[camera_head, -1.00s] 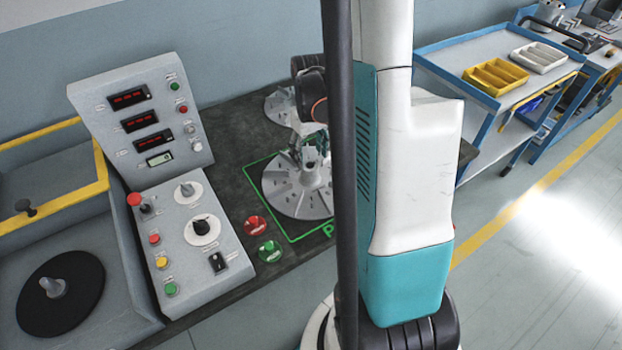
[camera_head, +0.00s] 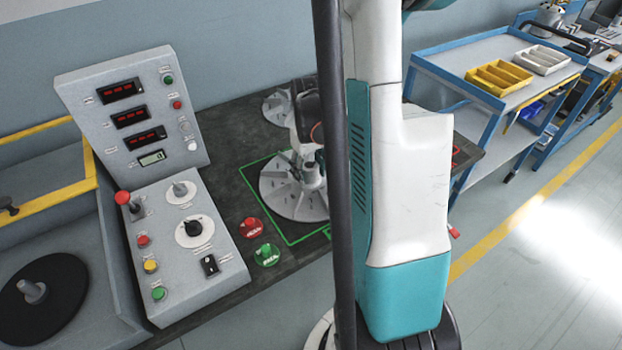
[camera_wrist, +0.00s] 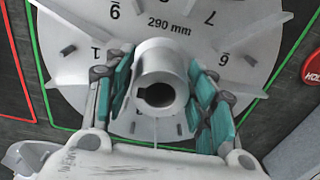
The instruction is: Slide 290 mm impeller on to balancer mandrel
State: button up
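The 290 mm impeller (camera_head: 275,188) lies flat inside a green outline on the dark bench in the head view. Its numbered disc (camera_wrist: 215,25), marked "290 mm", fills the upper wrist view. Its round hub (camera_wrist: 160,62) with a keyed bore stands towards the camera. My gripper (camera_wrist: 160,75) is over the impeller, with its teal-padded fingers apart on either side of the hub. Narrow gaps seem to show beside the hub; contact is hard to judge. The balancer mandrel (camera_head: 34,290) is a short grey stub on a black disc (camera_head: 62,300) at the lower left of the head view.
A control console (camera_head: 185,235) stands between balancer and impeller. Red (camera_head: 251,227) and green (camera_head: 267,254) discs lie on the bench near the impeller. Another impeller (camera_head: 277,107) lies behind. A yellow-edged frame (camera_head: 50,203) borders the balancer. A blue cart (camera_head: 450,60) stands at right.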

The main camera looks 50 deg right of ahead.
jog(key=c, duration=0.5)
jog(key=shift+c, duration=0.2)
jog(key=shift+r, duration=0.2)
notch_tip(320, 180, up, 8)
jog(key=p, duration=0.5)
jog(key=shift+f+p, duration=0.15)
jog(key=shift+p, duration=0.2)
